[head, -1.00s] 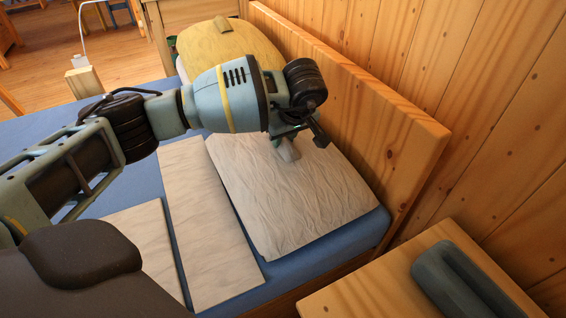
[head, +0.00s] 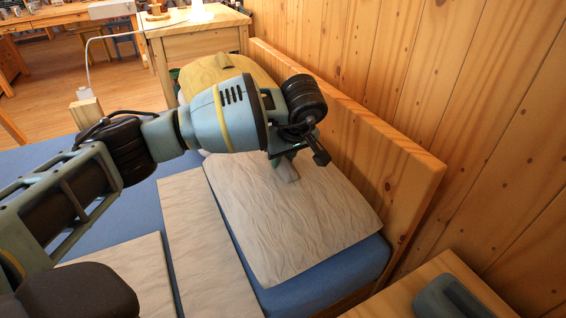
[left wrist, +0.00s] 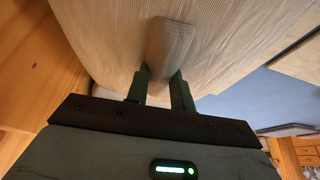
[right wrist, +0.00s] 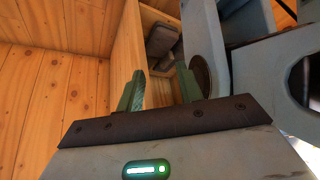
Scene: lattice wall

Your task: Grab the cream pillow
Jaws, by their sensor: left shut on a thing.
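The cream pillow (head: 310,220) is a flat, wrinkled piece on the blue bed, close to the wooden headboard. It has a small pale tab (head: 287,171) on its upper face. My left gripper (head: 280,160) comes from the left over the pillow and is shut on this tab. In the left wrist view the tab (left wrist: 172,42) sits between the two green fingers (left wrist: 161,85), with the cream surface (left wrist: 110,40) around it. My right gripper (right wrist: 162,88) shows only in its wrist view, fingers apart and nothing between them.
A yellow pillow (head: 225,72) lies beyond my left gripper. Pale flat pieces (head: 205,240) (head: 135,265) lie left of the cream pillow. The headboard (head: 400,180) and plank wall (head: 480,100) stand close on the right. A wooden nightstand (head: 420,285) holds a grey object (head: 450,298).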

